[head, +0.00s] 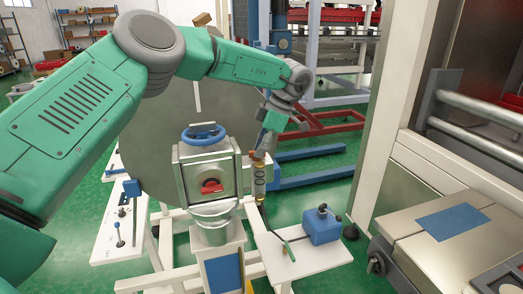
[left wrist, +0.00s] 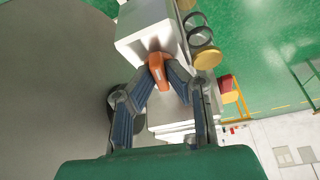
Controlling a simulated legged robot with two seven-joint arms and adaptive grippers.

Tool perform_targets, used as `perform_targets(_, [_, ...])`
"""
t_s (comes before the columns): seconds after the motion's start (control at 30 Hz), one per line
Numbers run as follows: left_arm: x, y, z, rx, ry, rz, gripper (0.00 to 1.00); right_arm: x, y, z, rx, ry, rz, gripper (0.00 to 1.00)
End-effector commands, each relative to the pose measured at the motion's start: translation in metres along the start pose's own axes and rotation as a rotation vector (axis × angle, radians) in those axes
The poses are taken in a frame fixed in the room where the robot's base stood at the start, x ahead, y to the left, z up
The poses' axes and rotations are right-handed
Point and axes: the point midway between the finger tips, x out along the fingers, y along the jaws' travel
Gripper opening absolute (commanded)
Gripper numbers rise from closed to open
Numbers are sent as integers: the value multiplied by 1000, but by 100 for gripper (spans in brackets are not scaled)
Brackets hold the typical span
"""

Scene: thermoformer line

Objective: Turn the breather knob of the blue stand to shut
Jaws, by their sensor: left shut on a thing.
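The stand (head: 222,272) has a blue front panel and carries a grey metal box (head: 182,177) with a blue handwheel (head: 203,133) on top and a red handle (head: 211,187) on its front. My left gripper (head: 262,146) reaches down at the box's upper right side. In the left wrist view, my left gripper (left wrist: 160,72) is shut on an orange knob (left wrist: 157,66), which I take for the breather knob. The fingers touch it from both sides and hide part of it. Its shut mark cannot be read. My right gripper is not in view.
A yellow-ended cylinder with dark rings (head: 259,182) hangs close beside the box, below my gripper; its yellow end shows in the left wrist view (left wrist: 207,56). A blue block (head: 321,227) stands on a white shelf (head: 312,258) to the right. A large grey disc (head: 150,115) stands behind.

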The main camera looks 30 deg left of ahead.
Motion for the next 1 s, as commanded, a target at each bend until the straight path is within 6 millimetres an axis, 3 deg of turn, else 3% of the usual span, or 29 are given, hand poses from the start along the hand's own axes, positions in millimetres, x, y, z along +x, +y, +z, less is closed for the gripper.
perform_targets(0.4, [1, 2, -1, -177, 0, -72, 0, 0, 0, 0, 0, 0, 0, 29])
perform_targets(0.97, [2, 0, 0, -198, 2, -83, 0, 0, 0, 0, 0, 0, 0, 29])
perform_targets(1.0, [2, 0, 0, -197, 2, -84, 25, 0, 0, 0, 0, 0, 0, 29])
